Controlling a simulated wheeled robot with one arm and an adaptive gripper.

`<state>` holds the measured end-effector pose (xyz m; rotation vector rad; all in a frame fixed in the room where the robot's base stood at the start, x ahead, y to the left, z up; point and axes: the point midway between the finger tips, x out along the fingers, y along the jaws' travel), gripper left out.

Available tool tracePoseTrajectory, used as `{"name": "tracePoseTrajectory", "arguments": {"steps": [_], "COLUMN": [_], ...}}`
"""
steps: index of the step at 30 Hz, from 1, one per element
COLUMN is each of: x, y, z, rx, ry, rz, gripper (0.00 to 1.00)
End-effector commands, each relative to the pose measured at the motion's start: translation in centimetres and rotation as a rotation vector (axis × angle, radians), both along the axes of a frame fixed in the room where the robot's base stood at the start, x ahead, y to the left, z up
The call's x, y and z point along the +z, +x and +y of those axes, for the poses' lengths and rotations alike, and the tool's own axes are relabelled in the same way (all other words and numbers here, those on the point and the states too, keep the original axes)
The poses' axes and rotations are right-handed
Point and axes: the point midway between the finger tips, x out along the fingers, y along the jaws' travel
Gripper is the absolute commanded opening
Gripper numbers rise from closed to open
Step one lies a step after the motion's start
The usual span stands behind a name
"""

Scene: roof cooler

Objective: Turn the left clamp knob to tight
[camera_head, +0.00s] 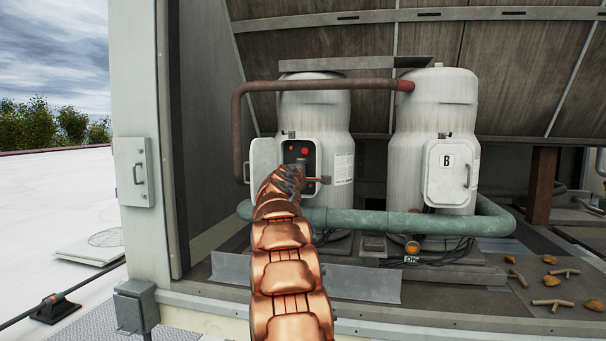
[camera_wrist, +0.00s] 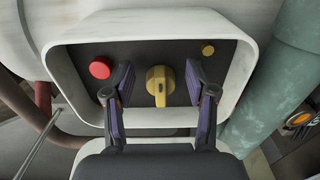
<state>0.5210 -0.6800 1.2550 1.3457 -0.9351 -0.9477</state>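A yellow knob (camera_wrist: 157,86) with a raised grip sits on the dark panel (camera_wrist: 140,60) inside an open white box. I cannot read a label that names it as the clamp knob or marks tight. My gripper (camera_wrist: 160,75) is open, with one dark finger on each side of the knob and gaps visible between. Whether the fingertips reach the knob's depth is unclear. In the head view, my gripper (camera_head: 290,172) is in front of the left tank's open box (camera_head: 313,142) and hides the knob.
A red button (camera_wrist: 101,67) sits close to the left finger, and a small brass-coloured disc (camera_wrist: 208,49) lies right of the knob. The white box rim (camera_wrist: 60,85) surrounds the panel. A green pipe (camera_head: 375,222) runs below; tank B's closed box (camera_head: 452,174) is on the right.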

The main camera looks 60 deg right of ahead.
Motion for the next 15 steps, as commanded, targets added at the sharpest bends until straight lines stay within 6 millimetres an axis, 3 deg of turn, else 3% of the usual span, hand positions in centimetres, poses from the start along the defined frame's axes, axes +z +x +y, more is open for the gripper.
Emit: {"name": "tracePoseTrajectory", "arguments": {"steps": [15], "x": [0.0], "y": [-0.3], "z": [1.1], "rx": [0.001], "ry": [0.001], "rz": [0.004], "gripper": [0.56]}}
